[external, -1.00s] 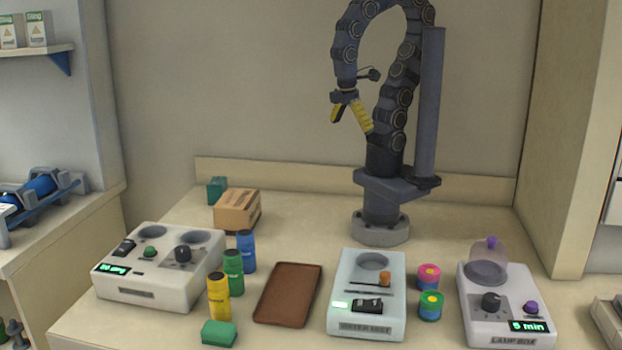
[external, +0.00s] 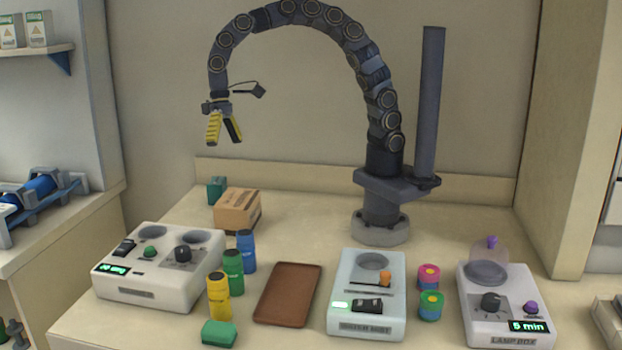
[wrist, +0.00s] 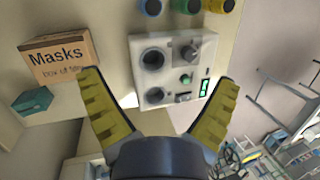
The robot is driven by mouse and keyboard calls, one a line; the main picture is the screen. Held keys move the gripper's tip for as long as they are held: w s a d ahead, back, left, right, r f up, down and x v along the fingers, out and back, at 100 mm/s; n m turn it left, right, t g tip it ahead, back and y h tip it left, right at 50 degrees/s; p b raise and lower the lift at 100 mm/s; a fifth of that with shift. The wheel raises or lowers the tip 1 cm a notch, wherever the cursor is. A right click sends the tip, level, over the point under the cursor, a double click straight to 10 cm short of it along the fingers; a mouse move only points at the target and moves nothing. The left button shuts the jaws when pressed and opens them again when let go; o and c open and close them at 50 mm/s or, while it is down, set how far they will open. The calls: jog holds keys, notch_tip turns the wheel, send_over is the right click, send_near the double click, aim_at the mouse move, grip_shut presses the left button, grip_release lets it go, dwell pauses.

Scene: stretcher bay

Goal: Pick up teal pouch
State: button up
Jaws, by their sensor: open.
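The teal pouch (external: 216,189) sits at the back left of the table, behind the cardboard box, which hides part of it. In the wrist view the teal pouch (wrist: 33,101) lies at the left, beside the "Masks" box and outside the fingers. My gripper (external: 225,142) hangs in the air above the back left of the table, fingers pointing down. It is open and empty. In the wrist view its yellow fingers (wrist: 160,78) are spread wide, with the white control box beyond them.
The Masks box (external: 238,210) stands close to the teal pouch. A white control box (external: 160,265), several bottles (external: 233,271), a brown tray (external: 288,294) and a green block-like item (external: 219,333) lie further forward. Two more devices (external: 367,310) (external: 505,322) stand at the right.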

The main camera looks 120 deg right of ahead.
jog(key=w+d+f+m, duration=0.2)
jog(key=d+f+m, duration=0.35)
jog(key=d, duration=0.55)
jog(key=m+h, duration=0.4)
jog(key=m, duration=0.6)
send_near(210, 181)
jog(key=shift+n+g, duration=0.25)
jog(key=shift+g, duration=0.15)
jog(key=f, duration=0.5)
jog(key=shift+w, duration=0.3)
jog(key=f, duration=0.7)
jog(key=shift+d+f, duration=0.2)
jog(key=shift+d, duration=0.05)
jog(key=c, duration=1.2)
